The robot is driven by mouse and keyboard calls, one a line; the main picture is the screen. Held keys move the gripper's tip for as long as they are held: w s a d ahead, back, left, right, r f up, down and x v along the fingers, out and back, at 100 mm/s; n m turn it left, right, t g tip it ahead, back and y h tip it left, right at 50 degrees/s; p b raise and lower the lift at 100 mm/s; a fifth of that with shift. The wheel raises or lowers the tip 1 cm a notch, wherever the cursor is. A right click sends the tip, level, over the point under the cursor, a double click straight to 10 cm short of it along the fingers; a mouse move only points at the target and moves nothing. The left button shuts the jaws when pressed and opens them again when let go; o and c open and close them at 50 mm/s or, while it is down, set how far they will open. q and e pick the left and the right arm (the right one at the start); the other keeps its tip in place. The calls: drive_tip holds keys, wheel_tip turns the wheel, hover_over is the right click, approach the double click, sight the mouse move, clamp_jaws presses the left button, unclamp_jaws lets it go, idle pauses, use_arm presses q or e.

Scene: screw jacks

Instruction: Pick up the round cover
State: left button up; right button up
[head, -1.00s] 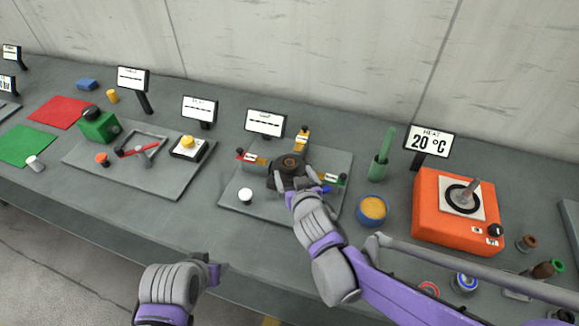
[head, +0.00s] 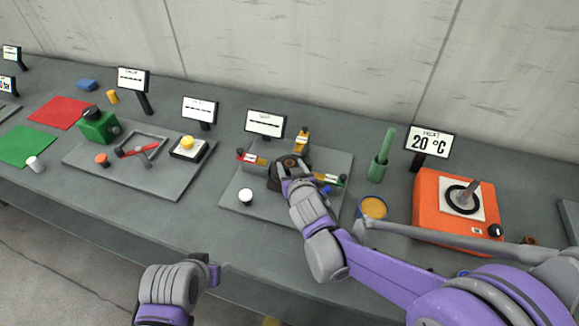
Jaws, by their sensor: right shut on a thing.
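A dark round cover with a brown centre (head: 290,162) sits at the middle of a fixture on a grey plate (head: 232,193). Three short arms with coloured ends reach out from it: red at left, yellow at the back, green at right. My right gripper (head: 288,180) is at the cover's near side, shut on it; its fingers hide part of the cover. I cannot tell whether the cover is lifted off the fixture. My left gripper (head: 216,272) is over the front edge of the bench, away from everything; I cannot tell its opening.
A white knob (head: 245,196) stands on the plate's front left. A small display (head: 265,123) stands behind the plate.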

clamp_jaws()
